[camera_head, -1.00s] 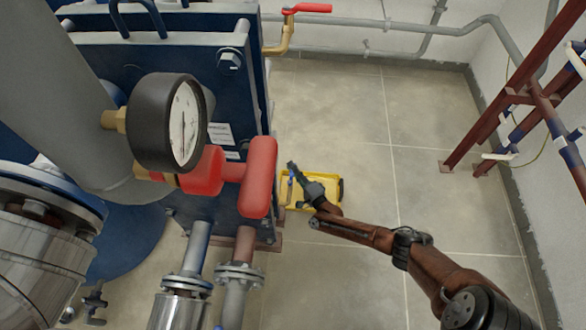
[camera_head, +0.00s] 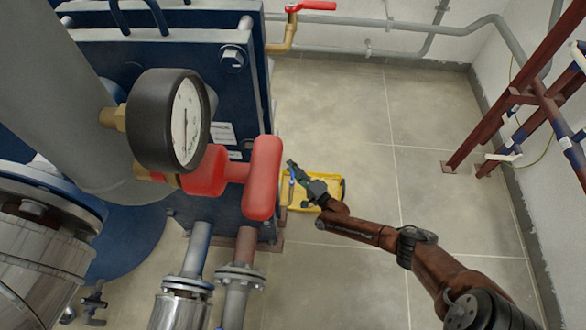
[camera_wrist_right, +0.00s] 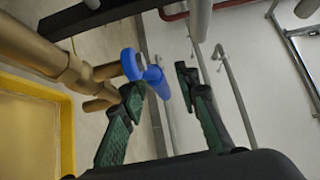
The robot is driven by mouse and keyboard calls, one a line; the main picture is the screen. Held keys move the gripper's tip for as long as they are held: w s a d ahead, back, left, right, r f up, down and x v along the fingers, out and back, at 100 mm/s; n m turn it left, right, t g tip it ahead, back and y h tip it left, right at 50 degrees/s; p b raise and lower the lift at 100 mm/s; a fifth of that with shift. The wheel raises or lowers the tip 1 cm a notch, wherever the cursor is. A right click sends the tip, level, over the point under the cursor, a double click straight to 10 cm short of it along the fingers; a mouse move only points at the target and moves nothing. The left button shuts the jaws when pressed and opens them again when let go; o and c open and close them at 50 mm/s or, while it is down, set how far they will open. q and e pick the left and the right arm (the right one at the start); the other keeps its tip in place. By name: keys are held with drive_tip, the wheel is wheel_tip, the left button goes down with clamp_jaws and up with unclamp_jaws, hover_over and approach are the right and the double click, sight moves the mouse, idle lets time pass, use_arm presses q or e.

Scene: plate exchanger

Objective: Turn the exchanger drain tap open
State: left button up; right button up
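The drain tap shows in the right wrist view as a brass body (camera_wrist_right: 75,72) with a blue handle (camera_wrist_right: 158,80). The handle lies between the two dark green fingers of my right gripper (camera_wrist_right: 158,84), which stand apart with gaps on both sides. In the head view my right gripper (camera_head: 294,170) is low beside the exchanger (camera_head: 205,130), above a yellow tray. A small blue part of the tap handle (camera_head: 291,192) shows next to it. The tap's brass body is hidden there by the red pipe part and exchanger. My left gripper is not in view.
A red valve wheel (camera_head: 263,180) and a pressure gauge (camera_head: 170,120) stand out in front of the exchanger. The yellow tray (camera_head: 330,203) sits on the floor. Another brass valve with a red lever (camera_head: 312,6) is at the back.

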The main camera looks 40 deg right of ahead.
drive_tip(key=shift+s+f, duration=0.1)
drive_tip(key=shift+s, duration=0.45)
drive_tip(key=s, duration=1.1)
drive_tip(key=shift+a, duration=0.3)
